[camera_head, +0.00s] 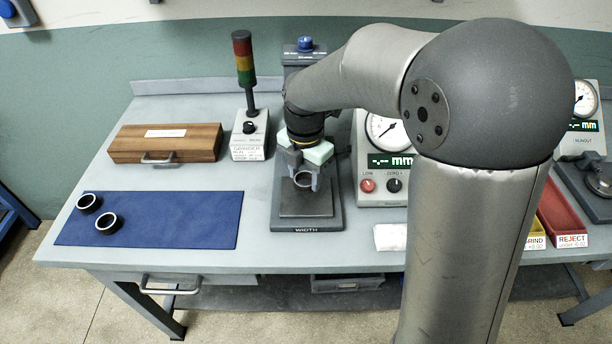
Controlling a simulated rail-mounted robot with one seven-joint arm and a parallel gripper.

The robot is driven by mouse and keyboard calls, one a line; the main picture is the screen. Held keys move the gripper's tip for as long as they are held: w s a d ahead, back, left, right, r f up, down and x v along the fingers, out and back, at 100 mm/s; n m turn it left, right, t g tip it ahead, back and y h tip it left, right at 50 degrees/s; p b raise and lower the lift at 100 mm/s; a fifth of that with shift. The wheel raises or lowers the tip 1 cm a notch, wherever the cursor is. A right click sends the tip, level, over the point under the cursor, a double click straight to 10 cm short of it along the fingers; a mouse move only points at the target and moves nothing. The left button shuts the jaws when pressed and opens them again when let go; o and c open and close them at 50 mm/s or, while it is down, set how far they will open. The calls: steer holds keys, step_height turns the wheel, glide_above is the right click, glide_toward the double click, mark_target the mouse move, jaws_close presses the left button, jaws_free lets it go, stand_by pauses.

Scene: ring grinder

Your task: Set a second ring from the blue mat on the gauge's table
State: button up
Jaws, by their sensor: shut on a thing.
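The blue mat (170,222) lies at the left of the bench. Two dark-walled rings with pale rims, a back one (88,203) and a front one (107,223), rest on it. The width gauge's table (305,205) is a dark plate on a grey base marked WIDTH. My gripper (303,183) points down over this table and is shut on a ring (303,180). The held ring is at the back part of the table. I cannot tell whether it touches the plate. My wrist hides part of the gauge's column.
A wooden case (165,143) and a grinder box (248,140) with a signal lamp stand behind the mat. A dial display (385,150) is right of the gauge. A white cloth (390,237) lies at the front edge. Red REJECT bin (562,217) is at right, partly behind my arm.

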steer(key=shift+w+f, duration=0.35)
steer(key=shift+f, duration=0.05)
steer(key=shift+w+d+f, duration=0.1)
steer(key=shift+d+f, duration=0.05)
steer(key=shift+f, duration=1.7)
steer(key=o, duration=1)
steer(key=shift+o, duration=0.2)
step_height(320, 180, up, 11)
steer(key=s+d+f+m, duration=0.2)
steer(key=s+d+m, duration=0.4)
steer(key=s+m, duration=0.4)
steer(key=s+d+f+m, duration=0.3)
steer(key=s+d+m, duration=0.4)
steer(key=s+m, duration=0.4)
steer(key=m, duration=0.6)
steer(key=shift+s+f+m, duration=0.15)
steer(key=shift+s+m, duration=0.15)
steer(key=shift+m, duration=0.1)
